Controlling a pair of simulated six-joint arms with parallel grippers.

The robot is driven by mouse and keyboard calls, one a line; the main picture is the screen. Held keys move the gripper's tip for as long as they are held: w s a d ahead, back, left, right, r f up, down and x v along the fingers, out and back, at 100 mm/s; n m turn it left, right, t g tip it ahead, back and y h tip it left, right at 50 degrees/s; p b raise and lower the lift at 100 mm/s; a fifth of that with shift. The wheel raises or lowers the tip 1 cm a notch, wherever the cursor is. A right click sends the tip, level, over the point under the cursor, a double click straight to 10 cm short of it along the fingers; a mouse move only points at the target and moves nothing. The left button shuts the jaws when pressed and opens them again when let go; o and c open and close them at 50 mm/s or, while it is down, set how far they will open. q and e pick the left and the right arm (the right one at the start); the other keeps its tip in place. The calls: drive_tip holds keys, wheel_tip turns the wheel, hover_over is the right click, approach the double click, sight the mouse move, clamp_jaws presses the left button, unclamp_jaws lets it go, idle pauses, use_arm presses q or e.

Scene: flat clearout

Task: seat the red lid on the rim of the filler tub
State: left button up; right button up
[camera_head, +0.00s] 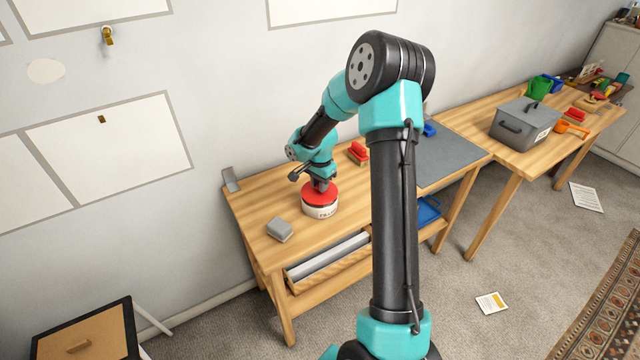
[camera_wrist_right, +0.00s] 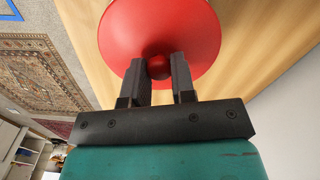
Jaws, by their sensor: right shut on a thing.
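The red lid (camera_head: 319,195) is a round disc with a small knob. In the head view it is over the white filler tub (camera_head: 320,211), which stands on the wooden workbench. The lid looks level and in line with the tub's rim; I cannot tell whether it touches all round. My right gripper (camera_head: 321,185) is above the lid's middle. In the right wrist view my right gripper (camera_wrist_right: 158,72) is shut on the knob of the red lid (camera_wrist_right: 200,35). The lid hides the tub there. My left gripper is not in view.
A grey block (camera_head: 279,230) lies on the bench left of the tub. A red brush-like thing (camera_head: 358,153) lies behind it to the right. A grey mat (camera_head: 445,158) covers the bench's right part. A second table (camera_head: 480,133) holds a grey toolbox (camera_head: 524,122).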

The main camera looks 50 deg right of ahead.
drive_tip(key=shift+f, duration=0.8)
idle(0.8)
idle(1.9)
drive_tip(key=o, duration=1)
drive_tip(key=shift+r, duration=0.15)
wheel_tip(320, 180, up, 17)
drive_tip(key=shift+r, duration=0.1)
idle(0.6)
